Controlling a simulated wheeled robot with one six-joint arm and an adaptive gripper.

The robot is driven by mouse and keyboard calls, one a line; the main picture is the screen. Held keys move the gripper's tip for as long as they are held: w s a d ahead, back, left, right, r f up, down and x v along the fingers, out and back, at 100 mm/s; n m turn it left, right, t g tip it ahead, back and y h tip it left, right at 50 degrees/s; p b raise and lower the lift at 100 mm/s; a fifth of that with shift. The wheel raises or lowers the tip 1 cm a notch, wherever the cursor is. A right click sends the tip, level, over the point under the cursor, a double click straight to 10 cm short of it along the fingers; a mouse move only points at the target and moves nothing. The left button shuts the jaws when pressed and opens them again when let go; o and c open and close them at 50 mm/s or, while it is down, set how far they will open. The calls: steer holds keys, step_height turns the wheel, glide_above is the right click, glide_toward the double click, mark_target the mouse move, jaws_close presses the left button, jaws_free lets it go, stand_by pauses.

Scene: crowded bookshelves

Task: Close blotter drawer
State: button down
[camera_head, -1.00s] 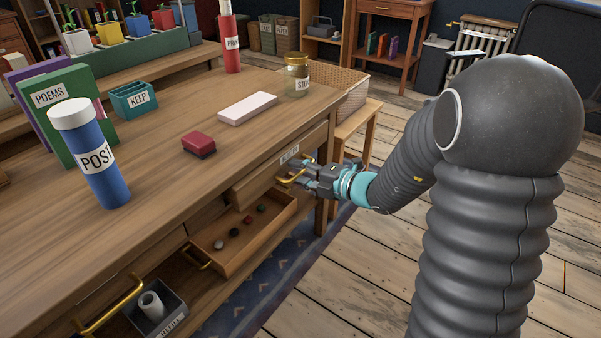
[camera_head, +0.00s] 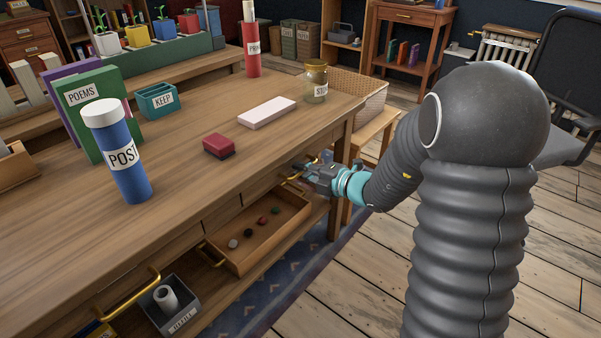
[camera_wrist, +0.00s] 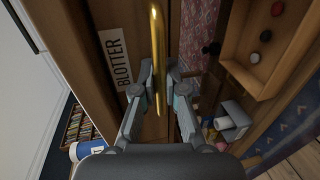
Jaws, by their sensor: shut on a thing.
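The blotter drawer's front shows in the wrist view with its BLOTTER label (camera_wrist: 117,60) and an upright-looking brass handle (camera_wrist: 158,40). My gripper (camera_wrist: 158,83) has its fingers on both sides of this handle and is shut on it. In the head view, my gripper (camera_head: 308,174) is at the brass handle (camera_head: 291,178) under the desktop's right part. The drawer front is mostly hidden there by the desktop edge and my gripper. It looks close to the desk front; I cannot tell whether it is flush.
A lower drawer (camera_head: 232,266) stands open with several pebbles inside. Another open drawer at lower left holds a grey box (camera_head: 178,318). On the desktop (camera_head: 200,205) are a red box (camera_head: 219,146), a blue POST tube (camera_head: 128,178) and a jar (camera_head: 316,86).

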steer(key=shift+w+r, duration=0.1)
steer(key=c, duration=1.2)
jaws_free()
steer(key=shift+a, duration=0.2)
steer(key=shift+d, duration=0.15)
steer(key=shift+d, duration=0.15)
steer(key=v, duration=1.1)
steer(key=shift+s+d, duration=0.15)
steer(key=shift+s, duration=0.15)
